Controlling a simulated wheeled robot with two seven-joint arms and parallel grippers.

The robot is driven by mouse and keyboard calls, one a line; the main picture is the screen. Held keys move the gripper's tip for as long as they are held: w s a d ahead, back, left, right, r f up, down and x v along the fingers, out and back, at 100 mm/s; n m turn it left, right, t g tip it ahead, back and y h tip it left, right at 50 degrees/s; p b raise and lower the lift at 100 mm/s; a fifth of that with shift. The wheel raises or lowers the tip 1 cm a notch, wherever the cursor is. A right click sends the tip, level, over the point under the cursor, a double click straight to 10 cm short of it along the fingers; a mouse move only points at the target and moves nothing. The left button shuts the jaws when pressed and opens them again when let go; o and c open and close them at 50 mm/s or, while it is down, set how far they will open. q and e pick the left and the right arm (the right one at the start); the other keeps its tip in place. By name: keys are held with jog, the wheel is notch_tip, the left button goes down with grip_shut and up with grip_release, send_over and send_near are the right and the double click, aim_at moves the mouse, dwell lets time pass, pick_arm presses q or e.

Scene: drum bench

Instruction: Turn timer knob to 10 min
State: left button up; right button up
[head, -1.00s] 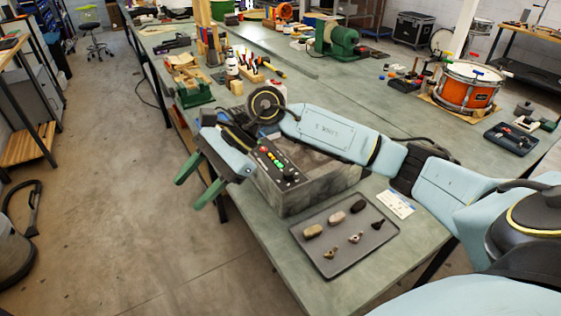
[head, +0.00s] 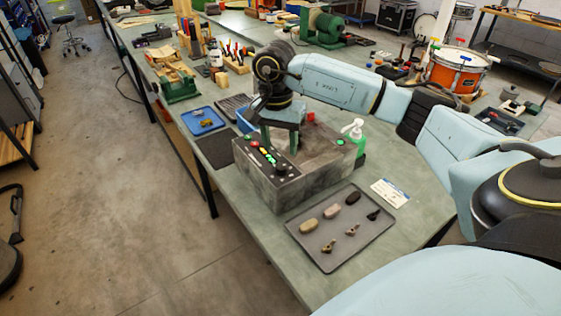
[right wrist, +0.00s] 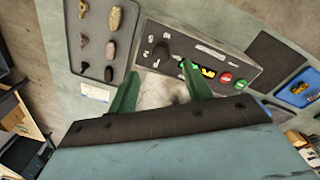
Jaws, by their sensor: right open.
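The grey machine box (head: 315,178) stands on the bench, with a dark control panel (head: 262,158) of coloured buttons along its left side. My right gripper (head: 282,141) points down over the box, just right of the panel. In the right wrist view its green fingers (right wrist: 160,78) are apart, with nothing between them, and one fingertip overlaps the panel's edge in the picture. My left gripper is out of view.
A grey tray (head: 372,236) with several stones or small parts lies in front of the box. A blue tray (head: 203,120) and a black mat (head: 214,149) lie behind the panel.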

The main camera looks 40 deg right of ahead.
aim_at(281, 166)
notch_tip(281, 166, down, 6)
jog(key=shift+s+f, duration=0.1)
jog(key=shift+f, duration=0.1)
jog(key=shift+c, duration=0.2)
jog(key=c, duration=0.9)
